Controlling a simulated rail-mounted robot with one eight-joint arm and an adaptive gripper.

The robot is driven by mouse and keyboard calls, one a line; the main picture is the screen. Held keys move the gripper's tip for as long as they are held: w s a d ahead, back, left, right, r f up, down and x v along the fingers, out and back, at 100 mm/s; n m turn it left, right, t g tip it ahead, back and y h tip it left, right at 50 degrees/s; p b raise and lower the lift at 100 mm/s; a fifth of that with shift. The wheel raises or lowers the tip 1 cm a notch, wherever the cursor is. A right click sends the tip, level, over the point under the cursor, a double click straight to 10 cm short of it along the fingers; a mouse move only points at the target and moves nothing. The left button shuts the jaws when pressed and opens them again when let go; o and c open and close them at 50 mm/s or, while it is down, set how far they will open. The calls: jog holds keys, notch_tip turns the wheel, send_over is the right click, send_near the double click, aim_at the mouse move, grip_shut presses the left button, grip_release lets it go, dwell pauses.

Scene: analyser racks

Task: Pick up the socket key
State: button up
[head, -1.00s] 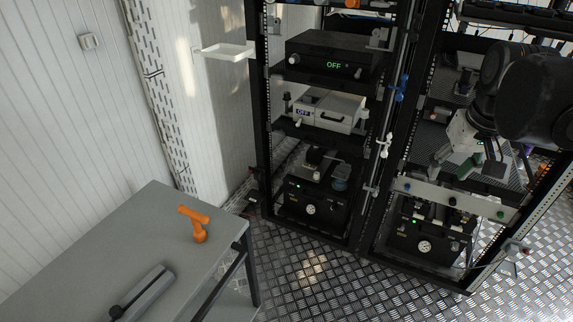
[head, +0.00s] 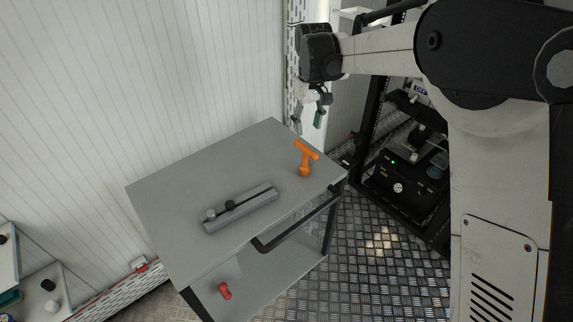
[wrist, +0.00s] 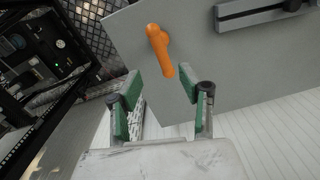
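The orange T-shaped tool, which I take to be the socket key (head: 305,160), stands upright on the grey table near its right far corner. In the wrist view the socket key (wrist: 160,50) lies beyond the fingertips, roughly in line with the gap between them. My gripper (head: 309,114) is open and empty, with green pads on its fingers. In the head view it appears above and behind the socket key, apart from it. The gap between the fingers also shows in the wrist view (wrist: 159,84).
A red object (head: 224,291) is on the lower shelf. An equipment rack (head: 399,165) stands to the right. The white wall is close behind the table.

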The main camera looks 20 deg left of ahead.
send_over(305, 167)
jog(key=w, duration=0.1)
notch_tip(305, 167, down, 8)
jog(key=shift+w+r+b, duration=0.1)
jog(key=shift+b, duration=0.3)
jog(key=shift+a+f+b, duration=0.2)
jog(key=shift+f+b, duration=0.15)
jog(key=shift+f, duration=2.55)
grip_shut()
